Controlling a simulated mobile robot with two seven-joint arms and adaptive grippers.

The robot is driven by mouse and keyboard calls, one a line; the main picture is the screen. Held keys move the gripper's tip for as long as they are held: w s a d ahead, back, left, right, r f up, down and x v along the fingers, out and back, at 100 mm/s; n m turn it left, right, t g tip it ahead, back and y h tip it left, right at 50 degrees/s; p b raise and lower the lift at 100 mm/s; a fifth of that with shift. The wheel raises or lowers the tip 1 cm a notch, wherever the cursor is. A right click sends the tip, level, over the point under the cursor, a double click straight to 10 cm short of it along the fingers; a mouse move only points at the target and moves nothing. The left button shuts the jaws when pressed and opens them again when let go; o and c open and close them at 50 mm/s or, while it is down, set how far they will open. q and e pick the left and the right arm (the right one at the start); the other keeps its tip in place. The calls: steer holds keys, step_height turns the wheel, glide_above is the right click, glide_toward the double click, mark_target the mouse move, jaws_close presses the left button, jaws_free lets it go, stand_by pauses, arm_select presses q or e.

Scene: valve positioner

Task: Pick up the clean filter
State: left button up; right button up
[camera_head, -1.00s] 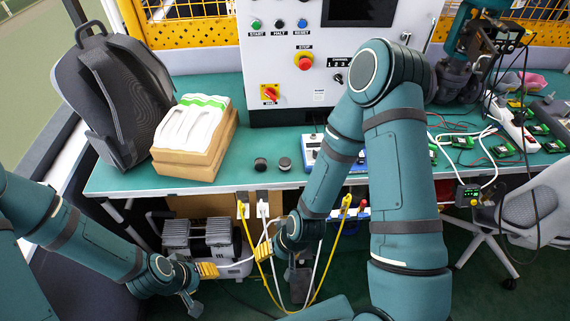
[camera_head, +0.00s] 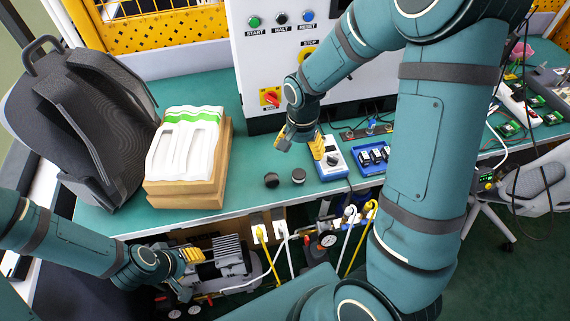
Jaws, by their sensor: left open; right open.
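Two small round filters sit side by side near the table's front edge in the head view. The left filter (camera_head: 271,180) looks dark all over. The right filter (camera_head: 298,176) has a lighter grey top, so it looks like the clean one. My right gripper (camera_head: 301,146) is open and empty above the table, just behind and slightly right of the right filter, apart from it. My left gripper (camera_head: 188,268) is open and empty, low in front of the table and left of the filters.
A cardboard box with white moulded trays (camera_head: 185,150) and a grey backpack (camera_head: 80,120) stand at left. A blue-white meter (camera_head: 332,160) and a blue tray of parts (camera_head: 374,158) lie right of the filters. A control cabinet (camera_head: 270,60) stands behind. Cables hang below the table's edge.

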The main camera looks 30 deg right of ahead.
mark_target(300, 172)
steer(key=f, duration=0.2)
steer(key=f+b, duration=0.1)
steer(key=f, duration=0.4)
steer(key=shift+d+b, duration=0.3)
steer(key=shift+d, duration=0.1)
steer(key=shift+w+d+f+b, duration=0.15)
steer(key=shift+f+b, duration=0.1)
steer(key=shift+f, duration=1.25)
steer(key=shift+w+a+f+b, duration=0.1)
steer(key=shift+f+b, duration=0.15)
steer(key=shift+f, duration=1.25)
steer(key=c, duration=1.1)
